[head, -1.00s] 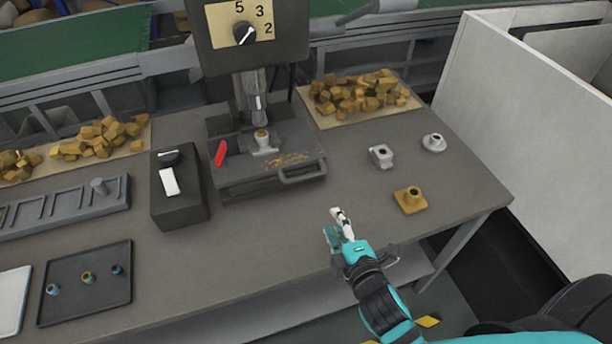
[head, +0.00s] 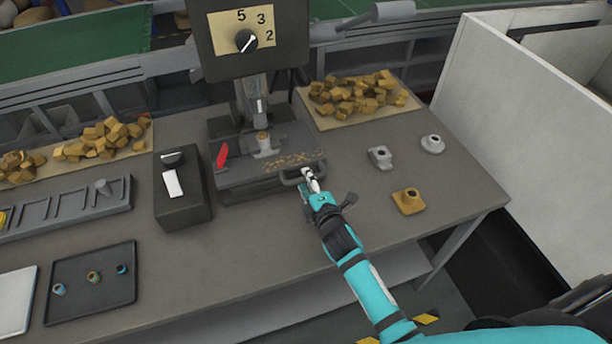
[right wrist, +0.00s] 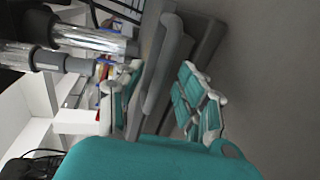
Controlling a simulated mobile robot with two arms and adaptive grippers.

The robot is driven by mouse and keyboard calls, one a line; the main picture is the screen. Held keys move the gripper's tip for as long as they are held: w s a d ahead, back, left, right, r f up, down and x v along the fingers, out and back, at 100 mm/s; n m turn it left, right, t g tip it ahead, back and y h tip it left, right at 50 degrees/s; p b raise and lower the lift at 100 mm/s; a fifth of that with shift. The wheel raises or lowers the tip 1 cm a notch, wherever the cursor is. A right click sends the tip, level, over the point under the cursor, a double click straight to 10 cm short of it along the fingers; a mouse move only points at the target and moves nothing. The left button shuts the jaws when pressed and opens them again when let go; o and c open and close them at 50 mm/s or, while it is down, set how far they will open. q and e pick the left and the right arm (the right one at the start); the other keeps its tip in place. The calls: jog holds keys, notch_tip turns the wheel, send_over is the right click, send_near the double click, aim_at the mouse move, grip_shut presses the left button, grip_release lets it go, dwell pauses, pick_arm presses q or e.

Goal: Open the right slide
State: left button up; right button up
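The right slide is a grey plate with a loop handle (head: 290,177) at its front right, at the base of the press (head: 262,140) in the head view. My right gripper (head: 309,178) is at the handle's right end. In the right wrist view, the handle (right wrist: 166,62) lies between the two spread fingers of my right gripper (right wrist: 155,103). There is a visible gap to the finger on the right; contact on the left cannot be told. The slide looks pushed in under the press. My left gripper is not in view.
A dark box with a white switch (head: 182,190) stands left of the press. A yellow flanged part (head: 408,201) and two grey parts (head: 380,157) sit to the right. A dark tray (head: 92,290) with small rings lies front left. The table front is clear.

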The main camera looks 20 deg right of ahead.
jog(key=shift+x, duration=1)
jog(key=shift+s, duration=0.1)
grip_shut()
jog(key=shift+f, duration=0.1)
